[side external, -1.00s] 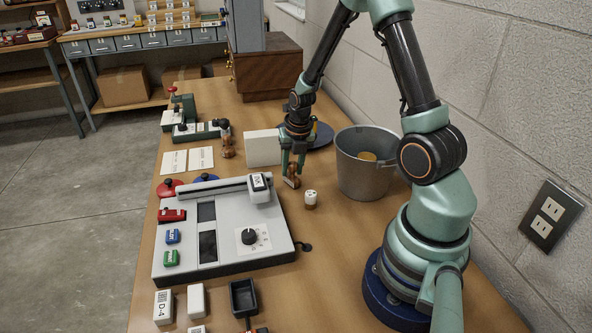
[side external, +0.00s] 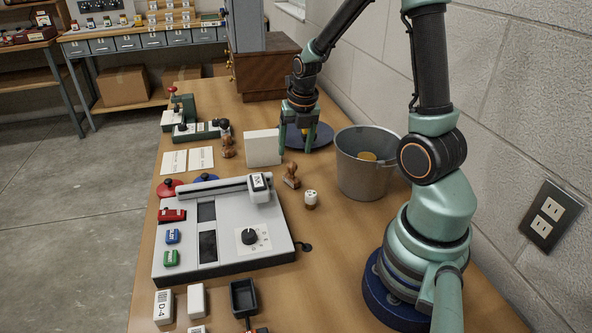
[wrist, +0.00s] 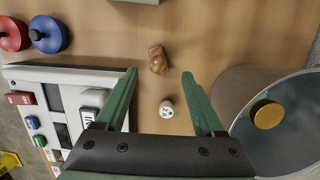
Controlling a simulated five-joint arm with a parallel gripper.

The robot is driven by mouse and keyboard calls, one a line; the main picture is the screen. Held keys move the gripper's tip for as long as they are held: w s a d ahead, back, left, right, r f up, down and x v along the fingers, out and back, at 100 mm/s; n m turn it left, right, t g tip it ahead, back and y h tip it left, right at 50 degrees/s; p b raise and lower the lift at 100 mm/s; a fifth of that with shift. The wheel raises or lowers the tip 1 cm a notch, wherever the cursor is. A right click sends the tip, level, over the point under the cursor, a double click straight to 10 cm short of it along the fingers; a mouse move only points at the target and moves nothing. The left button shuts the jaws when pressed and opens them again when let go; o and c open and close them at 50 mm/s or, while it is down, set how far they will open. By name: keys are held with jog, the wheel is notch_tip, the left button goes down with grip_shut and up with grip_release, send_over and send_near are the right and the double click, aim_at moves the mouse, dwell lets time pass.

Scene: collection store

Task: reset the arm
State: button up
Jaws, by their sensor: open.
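My gripper (side external: 296,145) is open and empty, raised over the table near the round blue disc at the back. In the wrist view my gripper (wrist: 160,75) shows two green fingers spread wide with nothing between their tips. A brown wooden stamp (side external: 291,176) sits on the table in front of the gripper; it also shows in the wrist view (wrist: 157,60), beyond the fingertips and apart from them.
A grey metal bucket (side external: 366,165) with a yellowish round thing inside stands to the right. A grey machine (side external: 222,235) fills the left front of the table. A white block (side external: 263,148) and the blue disc (side external: 320,135) lie close to my gripper. Wooden drawers (side external: 266,72) stand behind.

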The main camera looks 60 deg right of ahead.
jog(key=s+a+r+m+t, duration=0.1)
jog(key=s+a+r+m, duration=0.2)
jog(key=a+r+m, duration=0.4)
jog(key=s+a+r+m+t+y, duration=0.1)
jog(key=a+r+m, duration=0.7)
jog(key=m, duration=1.1)
jog(key=shift+s+a+m+t, duration=0.4)
jog(key=shift+s+a+t, duration=0.4)
jog(key=shift+s+a, duration=0.4)
